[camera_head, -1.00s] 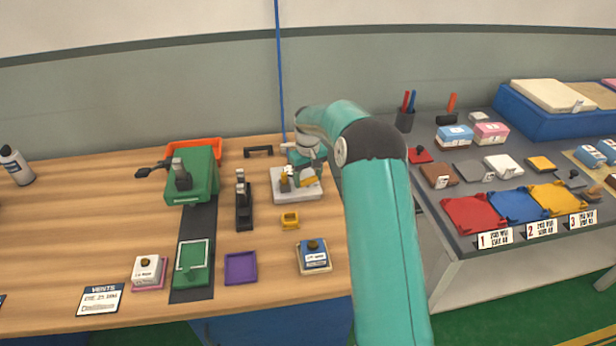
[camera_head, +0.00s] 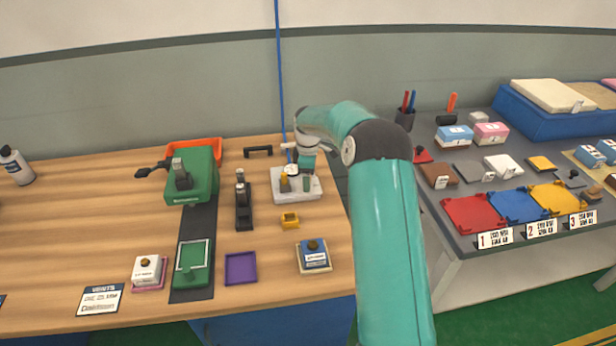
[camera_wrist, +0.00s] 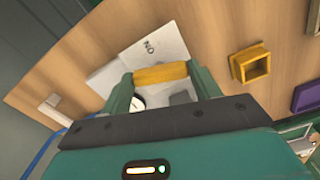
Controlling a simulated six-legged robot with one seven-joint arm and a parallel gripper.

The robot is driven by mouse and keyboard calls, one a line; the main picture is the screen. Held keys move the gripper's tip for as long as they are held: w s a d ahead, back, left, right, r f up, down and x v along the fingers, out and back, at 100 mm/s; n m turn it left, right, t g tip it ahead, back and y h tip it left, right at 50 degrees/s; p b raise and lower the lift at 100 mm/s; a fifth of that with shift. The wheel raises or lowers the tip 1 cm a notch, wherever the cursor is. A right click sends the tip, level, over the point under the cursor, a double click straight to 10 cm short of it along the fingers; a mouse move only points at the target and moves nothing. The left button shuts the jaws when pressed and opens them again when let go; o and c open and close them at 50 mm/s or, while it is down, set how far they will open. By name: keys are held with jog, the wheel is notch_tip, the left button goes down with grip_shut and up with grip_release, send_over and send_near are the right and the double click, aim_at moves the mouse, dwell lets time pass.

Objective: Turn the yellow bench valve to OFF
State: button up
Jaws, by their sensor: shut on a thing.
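The yellow bench valve shows as a yellow handle (camera_wrist: 160,73) in the wrist view, on a pale base plate with a printed ON mark (camera_wrist: 158,48) beside it. My gripper (camera_wrist: 162,84) is shut on this handle, a green finger at each end. In the head view the pale base plate (camera_head: 313,193) sits near the bench's right edge, with my gripper (camera_head: 305,180) low over it. A yellow part (camera_head: 284,183) and a round white dial (camera_head: 291,170) show there. My gripper hides much of the valve, and I see no OFF mark.
A small yellow tray (camera_head: 290,221) lies just in front of the plate. A black upright fixture (camera_head: 243,205) stands to its left and a black handle (camera_head: 258,151) lies behind. A blue-topped block (camera_head: 314,255) sits nearer the front. The bench's right edge is close.

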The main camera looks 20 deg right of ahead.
jog(key=shift+n, duration=1.6)
jog(key=o, duration=0.7)
jog(key=shift+r, duration=0.1)
notch_tip(320, 180, up, 14)
jog(key=shift+f, duration=0.2)
